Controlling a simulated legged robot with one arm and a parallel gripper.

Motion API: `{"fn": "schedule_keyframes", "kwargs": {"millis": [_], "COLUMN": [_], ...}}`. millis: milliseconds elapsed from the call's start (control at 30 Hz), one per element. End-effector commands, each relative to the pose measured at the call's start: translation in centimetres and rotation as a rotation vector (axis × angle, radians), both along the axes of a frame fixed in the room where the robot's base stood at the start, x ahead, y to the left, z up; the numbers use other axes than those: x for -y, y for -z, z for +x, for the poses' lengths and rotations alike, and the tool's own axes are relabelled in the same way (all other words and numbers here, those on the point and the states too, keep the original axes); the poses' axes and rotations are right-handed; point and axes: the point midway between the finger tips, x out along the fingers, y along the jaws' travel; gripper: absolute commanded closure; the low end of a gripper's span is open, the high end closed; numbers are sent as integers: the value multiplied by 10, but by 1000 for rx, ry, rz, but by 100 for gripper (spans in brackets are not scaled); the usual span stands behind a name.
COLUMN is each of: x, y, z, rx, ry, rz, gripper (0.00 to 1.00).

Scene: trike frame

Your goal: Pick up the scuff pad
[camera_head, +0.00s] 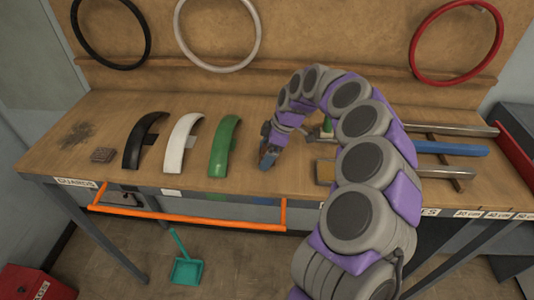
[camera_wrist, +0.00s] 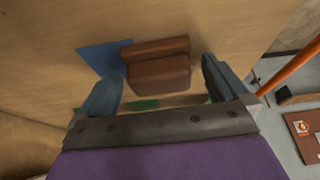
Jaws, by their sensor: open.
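My gripper (camera_wrist: 165,85) is open, its two blue-grey fingers spread above the bench. It also shows in the head view (camera_head: 268,158), over the middle of the bench, right of the green fender. A brown, two-level block (camera_wrist: 160,70) shows between and just beyond the fingers in the wrist view; no contact with it is visible. I cannot tell for sure which of these is the scuff pad. My arm and gripper hide part of the bench.
Black (camera_head: 142,141), white (camera_head: 183,142) and green (camera_head: 224,146) fenders lie in a row on the wooden bench (camera_head: 75,165). A blue flat patch (camera_wrist: 98,56) lies beside the brown block. Metal bars (camera_head: 458,130) lie at the right. An orange bar (camera_head: 185,219) runs along the front.

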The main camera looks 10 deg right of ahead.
Motion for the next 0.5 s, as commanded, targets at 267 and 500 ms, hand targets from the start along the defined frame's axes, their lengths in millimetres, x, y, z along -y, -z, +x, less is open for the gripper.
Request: {"fn": "schedule_keyframes", "kwargs": {"millis": [267,500], "x": [0,1], "y": [0,0], "z": [0,0], "rx": [0,0], "ry": [1,1], "rz": [0,0], "gripper": [21,44]}}
